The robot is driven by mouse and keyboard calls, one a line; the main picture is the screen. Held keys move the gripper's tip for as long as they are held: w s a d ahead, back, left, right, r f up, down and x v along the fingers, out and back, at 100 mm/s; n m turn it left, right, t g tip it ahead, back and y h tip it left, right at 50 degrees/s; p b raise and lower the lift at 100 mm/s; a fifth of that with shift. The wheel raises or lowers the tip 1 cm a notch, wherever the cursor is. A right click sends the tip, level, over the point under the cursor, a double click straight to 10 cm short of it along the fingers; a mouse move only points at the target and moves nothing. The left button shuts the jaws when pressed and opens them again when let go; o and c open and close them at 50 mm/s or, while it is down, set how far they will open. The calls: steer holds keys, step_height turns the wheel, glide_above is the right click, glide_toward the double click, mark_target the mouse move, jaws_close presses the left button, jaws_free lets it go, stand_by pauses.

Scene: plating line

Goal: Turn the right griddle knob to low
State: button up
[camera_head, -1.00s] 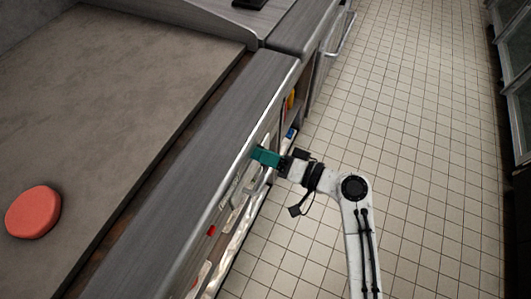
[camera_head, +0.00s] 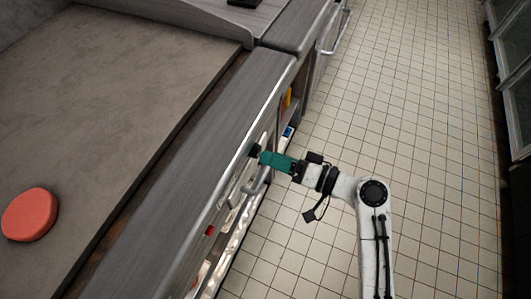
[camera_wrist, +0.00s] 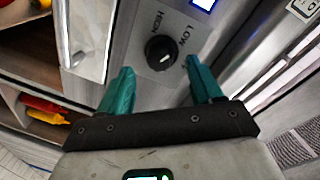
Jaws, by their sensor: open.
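The right griddle knob (camera_wrist: 161,52) is round and black, on a steel panel in the wrist view. The words HIGH and LOW are printed beside it. A small pale mark shows on the knob, but its exact setting is hard to read. In the head view the knob (camera_head: 255,150) is a small dark piece on the front panel. My gripper (camera_wrist: 158,72) has its teal fingers spread apart, one on each side below the knob, holding nothing. In the head view my gripper (camera_head: 263,157) stands just off the panel, close to the knob.
The griddle plate (camera_head: 120,75) bears a red round patty (camera_head: 30,214). A grey ledge (camera_head: 215,130) runs above the panel. A lit blue display (camera_wrist: 204,4) is near the knob. Shelves with red and yellow bottles (camera_wrist: 45,110) lie below. The tiled floor (camera_head: 420,120) is open.

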steer(key=v, duration=0.7)
stand_by(0.4)
